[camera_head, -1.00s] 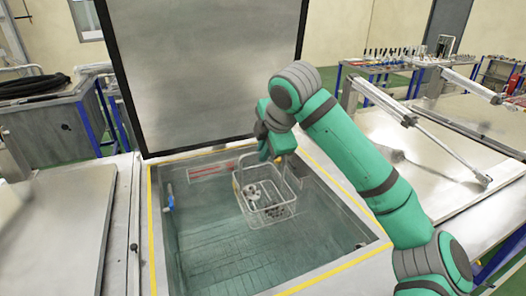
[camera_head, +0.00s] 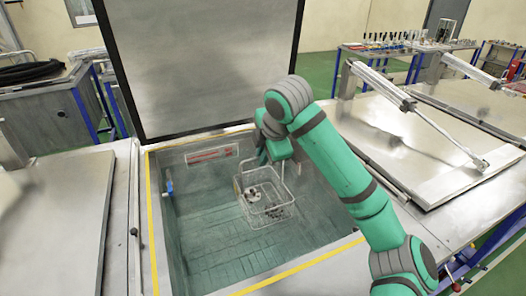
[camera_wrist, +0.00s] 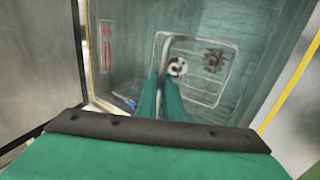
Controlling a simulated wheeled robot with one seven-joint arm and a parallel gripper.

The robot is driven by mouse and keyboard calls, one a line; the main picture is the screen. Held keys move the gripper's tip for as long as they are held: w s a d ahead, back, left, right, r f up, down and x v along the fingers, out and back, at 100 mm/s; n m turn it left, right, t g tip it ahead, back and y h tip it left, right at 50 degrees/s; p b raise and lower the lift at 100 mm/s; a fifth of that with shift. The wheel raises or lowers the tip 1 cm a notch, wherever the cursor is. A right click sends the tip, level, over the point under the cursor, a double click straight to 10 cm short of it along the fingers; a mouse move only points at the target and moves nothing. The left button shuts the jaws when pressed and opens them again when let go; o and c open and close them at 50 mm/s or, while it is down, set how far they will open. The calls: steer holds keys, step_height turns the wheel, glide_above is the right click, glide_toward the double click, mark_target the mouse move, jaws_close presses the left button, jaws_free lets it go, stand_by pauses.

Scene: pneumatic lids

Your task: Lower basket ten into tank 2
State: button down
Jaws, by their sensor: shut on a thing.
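A wire basket (camera_head: 268,212) with a few metal parts in it hangs inside the open tank (camera_head: 205,262), in its right back part. In the wrist view the basket (camera_wrist: 226,78) shows from above, with a round pale part and a dark gear-like part inside. My gripper (camera_head: 277,160) is shut on the basket's upright handle, and the handle also shows between the fingers in the wrist view (camera_wrist: 163,80). The basket is roughly level. I cannot tell whether its bottom touches the tank floor. No number is readable on the basket or tank.
The tank's raised lid (camera_head: 205,65) stands upright behind the opening. Closed lids flank it at left (camera_head: 50,225) and right (camera_head: 430,140), the right one with a cylinder rod (camera_head: 440,130). A blue valve (camera_head: 169,187) sits on the left inner wall. The tank's front left is clear.

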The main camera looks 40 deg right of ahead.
mark_target(264, 207)
steer(key=shift+f, duration=11.4)
steer(key=c, duration=1.8)
jaws_free()
steer(key=shift+f, duration=0.1)
steer(key=v, duration=1)
steer(key=shift+r, duration=0.25)
steer(key=shift+s+r, duration=0.25)
steer(key=shift+r, duration=5.95)
